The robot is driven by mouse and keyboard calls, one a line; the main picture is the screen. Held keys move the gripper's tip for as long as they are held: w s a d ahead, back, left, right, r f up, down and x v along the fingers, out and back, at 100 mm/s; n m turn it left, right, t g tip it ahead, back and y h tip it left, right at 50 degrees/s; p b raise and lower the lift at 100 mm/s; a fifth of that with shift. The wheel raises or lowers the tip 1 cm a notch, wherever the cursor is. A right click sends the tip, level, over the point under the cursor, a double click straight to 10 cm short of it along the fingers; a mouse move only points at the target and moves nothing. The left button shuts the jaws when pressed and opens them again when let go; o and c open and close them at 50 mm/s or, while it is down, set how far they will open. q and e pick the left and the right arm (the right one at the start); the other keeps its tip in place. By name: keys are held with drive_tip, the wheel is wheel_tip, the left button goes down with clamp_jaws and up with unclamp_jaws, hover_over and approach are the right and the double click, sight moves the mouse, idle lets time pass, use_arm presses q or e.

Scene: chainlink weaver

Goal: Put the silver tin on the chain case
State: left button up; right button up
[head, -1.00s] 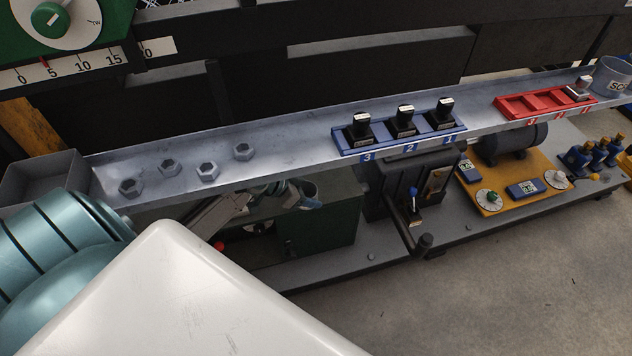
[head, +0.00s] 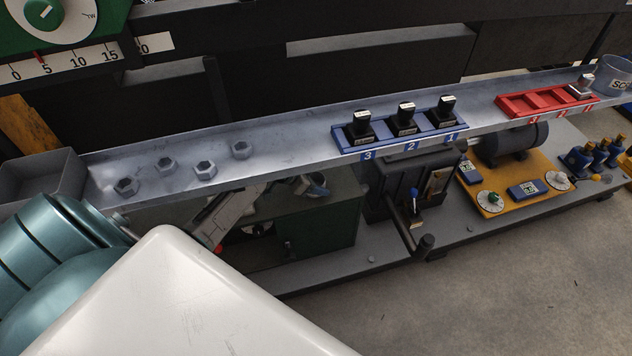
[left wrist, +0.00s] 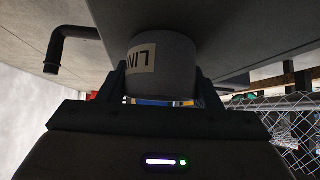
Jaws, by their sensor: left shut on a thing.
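My left gripper (left wrist: 160,88) is shut on a silver-grey round tin (left wrist: 172,68), with a finger on each side. The tin has a pale label with dark letters, partly legible. In the head view my left gripper (head: 302,186) is small and partly hidden below the front edge of the shelf, with the tin (head: 318,188) at its end. A dark grey housing (head: 385,190) with a crank stands just right of it, and a green cabinet (head: 335,225) lies below. I cannot tell for sure which is the chain case. My right gripper is out of view.
The long metal shelf (head: 285,150) overhangs the work area. It carries several nuts, a blue rack (head: 400,142) with black blocks, a red tray (head: 530,100) and a grey cup (head: 612,76). A crank handle (head: 425,245) juts forward. A yellow panel (head: 515,185) is farther right.

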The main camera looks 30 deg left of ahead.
use_arm(q)
drive_tip(key=shift+f, duration=0.15)
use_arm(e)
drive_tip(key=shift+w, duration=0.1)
use_arm(q)
drive_tip(key=o, duration=1)
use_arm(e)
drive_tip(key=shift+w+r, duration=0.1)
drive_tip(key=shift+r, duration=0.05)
use_arm(q)
drive_tip(key=p+v, duration=0.1)
drive_tip(key=v, duration=0.6)
drive_tip(key=shift+s+a+r, duration=0.1)
drive_tip(key=shift+s+r, duration=0.05)
drive_tip(key=shift+r, duration=0.2)
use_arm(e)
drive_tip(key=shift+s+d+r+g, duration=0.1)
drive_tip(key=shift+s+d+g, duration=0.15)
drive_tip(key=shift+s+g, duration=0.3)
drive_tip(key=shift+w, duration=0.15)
